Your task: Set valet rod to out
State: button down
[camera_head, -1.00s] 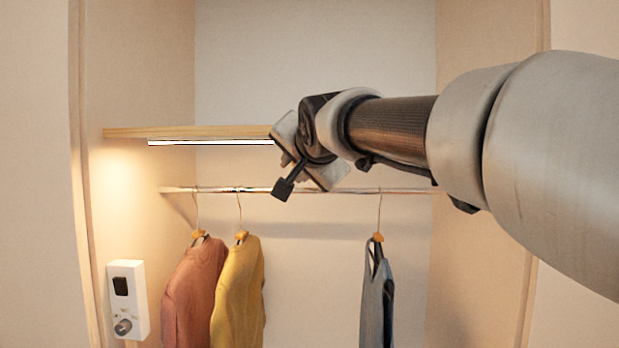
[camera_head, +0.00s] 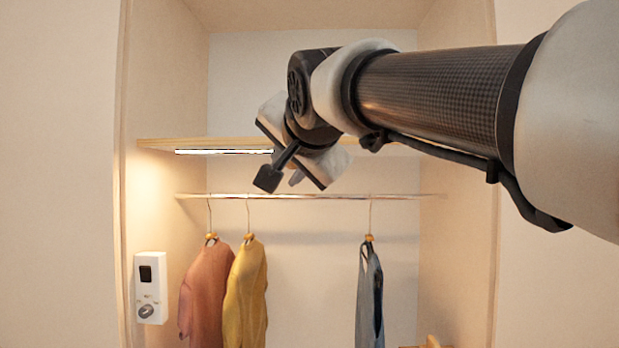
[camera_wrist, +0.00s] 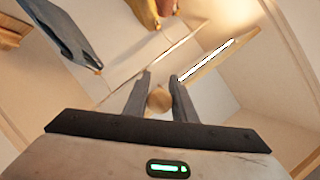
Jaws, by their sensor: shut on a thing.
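In the wrist view, a round wooden knob, the end of the valet rod (camera_wrist: 159,99), sits between the two dark fingers of my gripper (camera_wrist: 160,77). The gripper is shut on it. The rest of the valet rod is hidden behind the knob, so how far it stands out cannot be told. In the head view my wrist and gripper (camera_head: 300,150) are in front of the closet, at shelf height, above the hanging rail.
A wooden shelf (camera_head: 157,144) with a lit strip (camera_head: 225,152) is behind my gripper. A metal rail (camera_head: 310,196) below carries a rust garment (camera_head: 205,295), a yellow one (camera_head: 246,295) and a blue-grey one (camera_head: 369,298). A white control box (camera_head: 151,287) is on the left wall.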

jog(key=shift+s, duration=0.7)
jog(key=c, duration=1.5)
grip_release()
jog(key=shift+o, duration=0.2)
